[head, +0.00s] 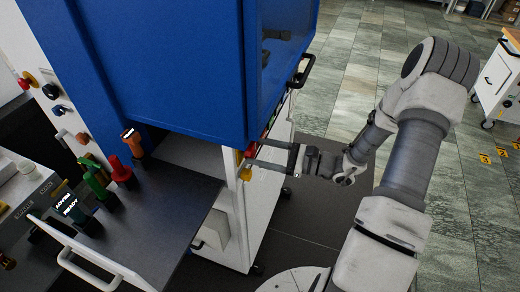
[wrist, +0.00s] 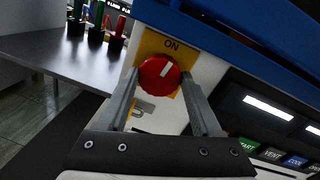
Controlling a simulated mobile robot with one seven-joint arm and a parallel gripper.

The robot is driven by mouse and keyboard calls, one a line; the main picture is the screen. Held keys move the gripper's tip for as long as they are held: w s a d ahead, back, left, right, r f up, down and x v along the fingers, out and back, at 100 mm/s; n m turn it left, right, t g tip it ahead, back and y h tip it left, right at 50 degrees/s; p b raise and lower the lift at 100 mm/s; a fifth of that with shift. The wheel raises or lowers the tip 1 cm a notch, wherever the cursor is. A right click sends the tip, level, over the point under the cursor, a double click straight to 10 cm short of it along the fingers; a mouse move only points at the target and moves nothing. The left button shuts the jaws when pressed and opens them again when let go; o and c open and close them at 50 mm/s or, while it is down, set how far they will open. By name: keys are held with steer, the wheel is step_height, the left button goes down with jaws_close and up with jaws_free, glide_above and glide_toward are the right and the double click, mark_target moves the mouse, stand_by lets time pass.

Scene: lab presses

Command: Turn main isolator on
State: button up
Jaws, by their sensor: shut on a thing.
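The main isolator is a round red knob (wrist: 159,75) with a white pointer mark, on a yellow plate (wrist: 178,44) that reads "ON" at its top. In the wrist view my gripper (wrist: 160,88) has one finger on each side of the knob and is shut on it. The white mark points up and to the right, roughly toward the "ON" word. In the head view my gripper (head: 249,160) reaches the side of the blue and white press, where the red knob (head: 250,149) is small and partly hidden by the fingers.
A dark panel with buttons such as START (wrist: 247,145) and VENT (wrist: 272,154) lies right of the knob. The blue cabinet (head: 170,60) overhangs above. A grey shelf (head: 150,215) with several coloured handles is at left. Floor at right is open beside a white cart (head: 497,85).

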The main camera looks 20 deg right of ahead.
steer(key=m+p, duration=0.2)
steer(key=m, duration=0.2)
steer(key=shift+m, duration=0.3)
steer(key=m+p, duration=0.1)
steer(key=m, duration=0.2)
steer(key=shift+m+t+p, duration=0.3)
steer(key=shift+m+p, duration=0.05)
steer(key=shift+m, duration=0.05)
steer(key=m+p, duration=0.1)
steer(key=m, duration=0.3)
steer(key=shift+m+t+p, duration=0.3)
steer(key=shift+p, duration=0.05)
steer(key=shift+f+m+p, duration=0.15)
steer(key=shift+m+p, duration=0.4)
steer(key=shift+m, duration=1.25)
steer(key=o, duration=1.4)
